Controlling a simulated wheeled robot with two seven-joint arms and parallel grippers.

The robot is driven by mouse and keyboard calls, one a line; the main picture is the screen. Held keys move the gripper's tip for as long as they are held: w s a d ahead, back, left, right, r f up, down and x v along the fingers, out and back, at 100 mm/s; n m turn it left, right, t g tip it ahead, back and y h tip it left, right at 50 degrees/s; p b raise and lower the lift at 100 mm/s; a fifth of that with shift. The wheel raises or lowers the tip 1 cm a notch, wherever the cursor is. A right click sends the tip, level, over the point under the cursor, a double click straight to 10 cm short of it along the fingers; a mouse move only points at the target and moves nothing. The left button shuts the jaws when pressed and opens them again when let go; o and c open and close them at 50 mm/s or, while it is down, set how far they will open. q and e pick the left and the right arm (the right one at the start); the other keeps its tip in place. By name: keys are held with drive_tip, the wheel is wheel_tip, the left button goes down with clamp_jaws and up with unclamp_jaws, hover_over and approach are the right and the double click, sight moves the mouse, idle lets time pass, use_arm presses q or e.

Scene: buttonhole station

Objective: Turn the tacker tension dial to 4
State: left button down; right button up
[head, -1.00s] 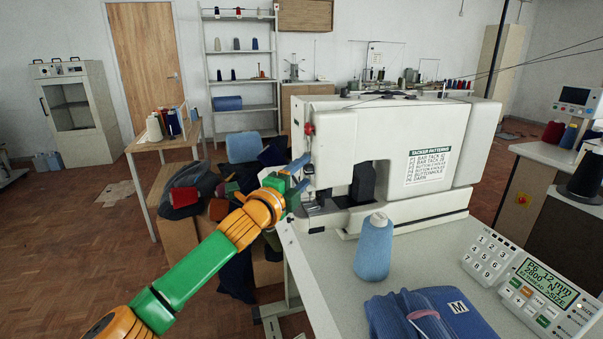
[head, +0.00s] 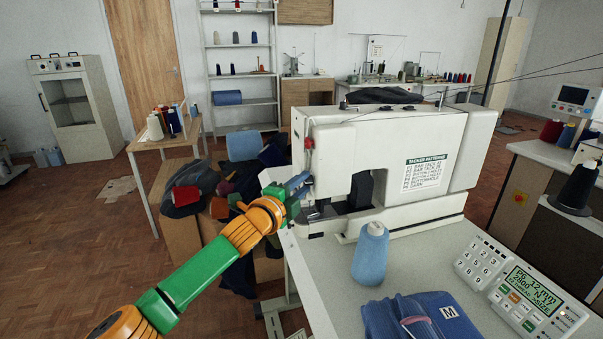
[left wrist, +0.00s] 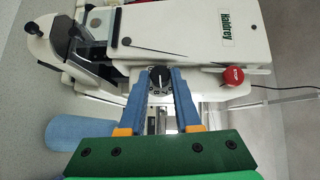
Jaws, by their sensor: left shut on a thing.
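The white tacker (head: 397,149) stands on the table, its left end facing my left arm. Its tension dial (left wrist: 159,79) is a small black knob with white marks, seen in the left wrist view on the end of the machine. My left gripper (head: 302,183) is at that end, and in the left wrist view its blue fingers (left wrist: 159,78) are shut on the dial from both sides. In the head view the fingers hide the dial. My right gripper is not in view.
A red knob (left wrist: 230,75) sits beside the dial. A blue thread cone (head: 371,254) and folded blue garment (head: 420,316) are on the table (head: 335,280). A keypad panel (head: 520,285) is at the right. Cloth is heaped behind my left arm.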

use_arm(q)
drive_tip(key=c, duration=0.6)
unclamp_jaws()
drive_tip(key=shift+s, duration=0.1)
